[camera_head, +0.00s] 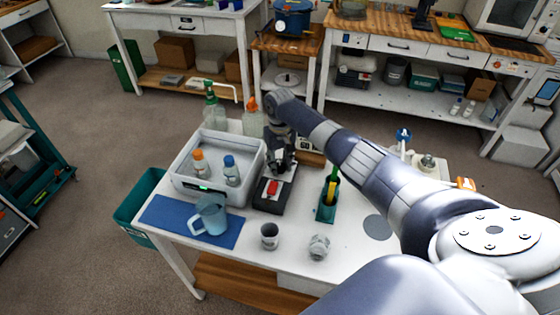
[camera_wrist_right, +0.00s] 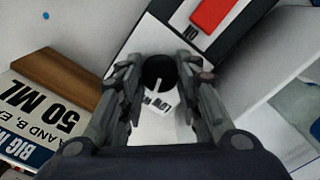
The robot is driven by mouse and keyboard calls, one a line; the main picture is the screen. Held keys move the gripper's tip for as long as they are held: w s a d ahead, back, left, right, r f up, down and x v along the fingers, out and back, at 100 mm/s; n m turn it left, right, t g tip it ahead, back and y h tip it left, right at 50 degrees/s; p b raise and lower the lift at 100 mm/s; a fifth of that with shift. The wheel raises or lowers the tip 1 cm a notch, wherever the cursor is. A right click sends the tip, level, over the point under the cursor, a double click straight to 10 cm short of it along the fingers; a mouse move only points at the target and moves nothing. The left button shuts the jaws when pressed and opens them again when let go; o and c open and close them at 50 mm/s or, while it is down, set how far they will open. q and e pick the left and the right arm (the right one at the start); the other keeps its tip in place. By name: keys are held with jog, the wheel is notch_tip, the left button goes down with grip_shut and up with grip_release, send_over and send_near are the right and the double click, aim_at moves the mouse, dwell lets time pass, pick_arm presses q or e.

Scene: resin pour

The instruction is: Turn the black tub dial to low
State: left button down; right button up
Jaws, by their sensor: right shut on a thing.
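The black tub dial (camera_wrist_right: 160,72) is in the right wrist view, on a white panel, between the fingers of my right gripper (camera_wrist_right: 160,95). The gripper is shut on it. A pale mark on the dial points down in the picture, towards a small label that appears to read LOW, turned upside down. In the head view the right gripper (camera_head: 281,160) is at the right side of the white tub (camera_head: 256,165), and the dial is hidden there. The tub holds two bottles and has a small green display. My left gripper is not in view.
A black box with a red switch (camera_head: 272,188) stands close in front of the gripper. A green holder (camera_head: 326,212) with tools is to its right. A blue mat with a jug (camera_head: 210,215) and two small cups (camera_head: 269,236) are nearer. Bottles (camera_head: 212,112) stand behind the tub.

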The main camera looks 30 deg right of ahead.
aim_at(280, 165)
jog(key=n, duration=0.3)
jog(key=shift+p, duration=0.3)
jog(key=shift+n, duration=1.4)
jog(key=o, duration=1.1)
notch_tip(280, 165, up, 12)
jog(key=shift+w, duration=0.1)
